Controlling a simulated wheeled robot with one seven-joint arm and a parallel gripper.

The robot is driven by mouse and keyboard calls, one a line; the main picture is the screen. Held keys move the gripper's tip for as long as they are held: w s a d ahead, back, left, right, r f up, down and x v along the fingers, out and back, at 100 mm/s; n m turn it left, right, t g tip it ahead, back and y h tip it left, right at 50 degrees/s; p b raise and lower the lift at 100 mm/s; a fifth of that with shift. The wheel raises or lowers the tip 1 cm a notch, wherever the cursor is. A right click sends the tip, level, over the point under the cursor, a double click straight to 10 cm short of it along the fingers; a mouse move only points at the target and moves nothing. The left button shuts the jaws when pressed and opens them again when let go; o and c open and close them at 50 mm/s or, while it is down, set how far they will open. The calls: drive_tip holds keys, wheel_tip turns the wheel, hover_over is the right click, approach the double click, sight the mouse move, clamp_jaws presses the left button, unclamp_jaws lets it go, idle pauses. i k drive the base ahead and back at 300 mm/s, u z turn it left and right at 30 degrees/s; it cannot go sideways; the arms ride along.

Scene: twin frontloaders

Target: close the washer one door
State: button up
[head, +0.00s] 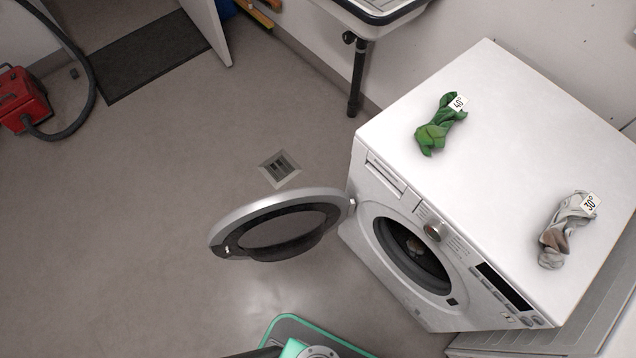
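A white front-loading washer (475,95) stands at the right. Its round door (230,230), with a grey rim and dark inner ring, is swung wide open to the left on its hinge at the washer's left front edge. The drum opening (385,235) is uncovered and dark inside. No label tells me which washer this is. My gripper is not in view; only a green and grey part of my own body shows at the bottom edge.
A green cloth tagged 40° (436,130) and a grey cloth tagged 30° (563,232) lie on the washer top. A floor drain (280,168) is behind the door. A red vacuum (22,98) stands far left. The floor left of the door is clear.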

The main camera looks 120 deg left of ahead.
sight(285, 225)
drive_tip(key=z, duration=0.2)
drive_tip(key=k, duration=2.7)
drive_tip(key=u, duration=1.55)
drive_tip(key=i, duration=0.5)
drive_tip(key=z, duration=0.25)
drive_tip(key=k, duration=0.95)
drive_tip(key=u, duration=1.25)
drive_tip(key=i, duration=0.9)
drive_tip(key=u, duration=0.2)
